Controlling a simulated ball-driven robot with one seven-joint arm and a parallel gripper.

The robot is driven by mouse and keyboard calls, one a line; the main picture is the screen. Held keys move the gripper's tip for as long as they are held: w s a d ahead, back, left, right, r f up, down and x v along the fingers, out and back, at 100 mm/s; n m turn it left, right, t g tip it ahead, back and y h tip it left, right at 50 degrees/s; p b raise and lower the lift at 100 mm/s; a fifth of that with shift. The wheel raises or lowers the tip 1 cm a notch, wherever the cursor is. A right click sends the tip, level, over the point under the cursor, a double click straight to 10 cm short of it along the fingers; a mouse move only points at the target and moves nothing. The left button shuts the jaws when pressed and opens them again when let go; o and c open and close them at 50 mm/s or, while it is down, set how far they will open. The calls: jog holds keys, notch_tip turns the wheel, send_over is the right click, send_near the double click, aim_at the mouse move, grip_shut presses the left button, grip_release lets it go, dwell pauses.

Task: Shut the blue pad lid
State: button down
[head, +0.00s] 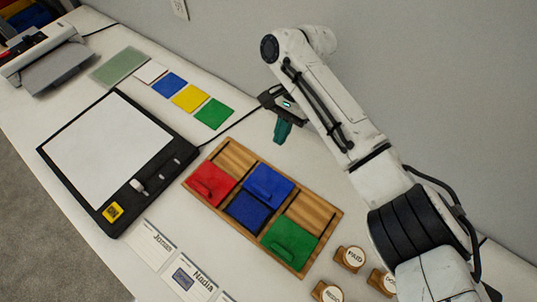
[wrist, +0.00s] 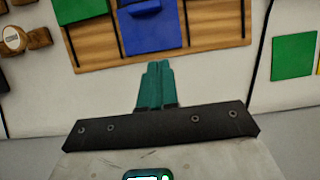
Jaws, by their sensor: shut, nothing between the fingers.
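The blue pad lid (head: 268,182) is on the wooden box (head: 236,158), set back toward the wall side. The dark blue pad (head: 247,212) lies uncovered in front of it. The lid also shows in the wrist view (wrist: 152,36), with a small raised grip on top. My gripper (head: 282,132) is shut and empty, above the table between the box and the wall. Its teal fingers (wrist: 155,85) are together in the wrist view and point toward the lid's wall-side edge, apart from it.
On the same box, a red lid (head: 210,183) sits left and a green lid (head: 290,242) right, both toward the front. Wooden stamps (head: 349,258) stand right of the box. A black-framed board (head: 107,137) lies left. Coloured cards (head: 190,97) lie at the back.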

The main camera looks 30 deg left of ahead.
jog(key=p, duration=0.1)
send_near(263, 181)
jog(key=f, duration=0.3)
jog(key=shift+w+d+f, duration=0.1)
jog(key=shift+w+f, duration=0.15)
jog(key=shift+f, duration=0.05)
jog(key=s, duration=0.1)
jog(key=s+p, duration=0.2)
jog(key=shift+a+f, duration=0.15)
jog(key=shift+a, duration=0.1)
jog(key=shift+s+f+p, duration=0.2)
jog(key=shift+s+p, duration=0.1)
jog(key=shift+s, duration=0.35)
jog(key=shift+a, duration=0.15)
